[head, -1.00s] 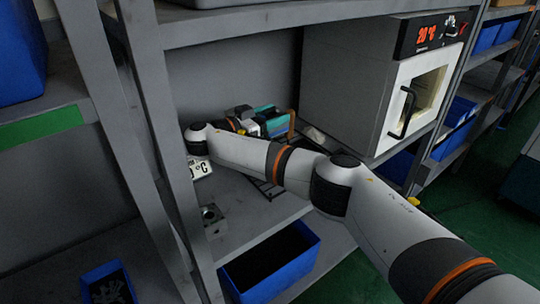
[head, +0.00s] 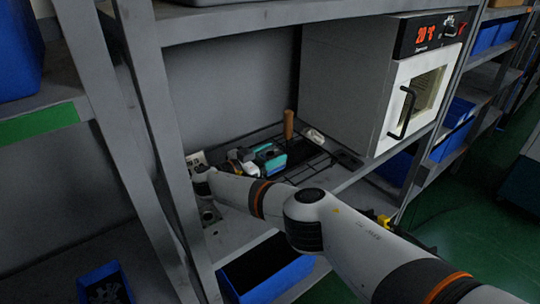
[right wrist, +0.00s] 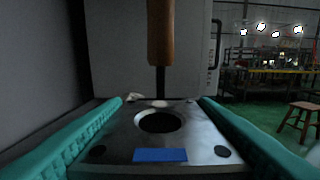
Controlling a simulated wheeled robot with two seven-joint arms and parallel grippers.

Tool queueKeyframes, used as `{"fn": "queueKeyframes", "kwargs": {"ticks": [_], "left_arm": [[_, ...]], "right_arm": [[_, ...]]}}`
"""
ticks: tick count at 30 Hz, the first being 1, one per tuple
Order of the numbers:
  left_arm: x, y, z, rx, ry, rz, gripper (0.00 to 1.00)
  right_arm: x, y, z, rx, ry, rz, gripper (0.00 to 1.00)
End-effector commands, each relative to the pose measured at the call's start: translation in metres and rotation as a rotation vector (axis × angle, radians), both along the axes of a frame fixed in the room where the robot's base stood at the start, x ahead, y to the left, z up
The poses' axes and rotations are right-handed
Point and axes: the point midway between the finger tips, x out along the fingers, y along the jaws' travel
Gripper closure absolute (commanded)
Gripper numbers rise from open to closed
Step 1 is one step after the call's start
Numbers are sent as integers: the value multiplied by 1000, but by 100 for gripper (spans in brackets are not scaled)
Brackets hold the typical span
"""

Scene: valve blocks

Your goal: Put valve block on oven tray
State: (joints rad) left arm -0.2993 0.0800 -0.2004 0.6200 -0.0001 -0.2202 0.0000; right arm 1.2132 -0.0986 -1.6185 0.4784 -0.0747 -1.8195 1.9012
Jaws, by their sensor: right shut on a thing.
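My right gripper (head: 272,158) has teal fingers and is shut on a grey metal valve block (right wrist: 160,125). In the right wrist view, the block has a round hole, dark corner holes and a blue label, with a finger along each side. The oven tray (head: 322,160) is a black wire rack on the shelf in front of the back panel. In the head view, the gripper is over or beside the left part of the tray; I cannot tell its height. A second metal block (head: 209,215) stands on the shelf, partly behind my arm. My left gripper is out of view.
A brown wooden handle (head: 289,123) stands upright at the tray, just beyond the held block in the right wrist view (right wrist: 161,32). The oven (head: 400,90) is at the right. A blue bin (head: 290,277) sits below the shelf, and a metal post (head: 165,150) stands left.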

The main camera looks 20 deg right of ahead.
Motion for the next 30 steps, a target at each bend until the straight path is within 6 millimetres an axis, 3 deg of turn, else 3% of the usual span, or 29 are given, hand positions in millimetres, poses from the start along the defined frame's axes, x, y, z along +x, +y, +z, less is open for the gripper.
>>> {"fn": "queueKeyframes", "kwargs": {"ticks": [5,6,10,20,30], "left_arm": [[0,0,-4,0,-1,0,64],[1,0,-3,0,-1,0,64],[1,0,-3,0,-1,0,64],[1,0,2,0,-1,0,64],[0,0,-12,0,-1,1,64]], "right_arm": [[0,0,-3,0,-2,-1,84],[0,0,-3,0,-1,0,44],[0,0,-2,0,0,0,26],[0,0,3,-1,0,0,26],[-18,52,-1,2,0,3,26]]}}
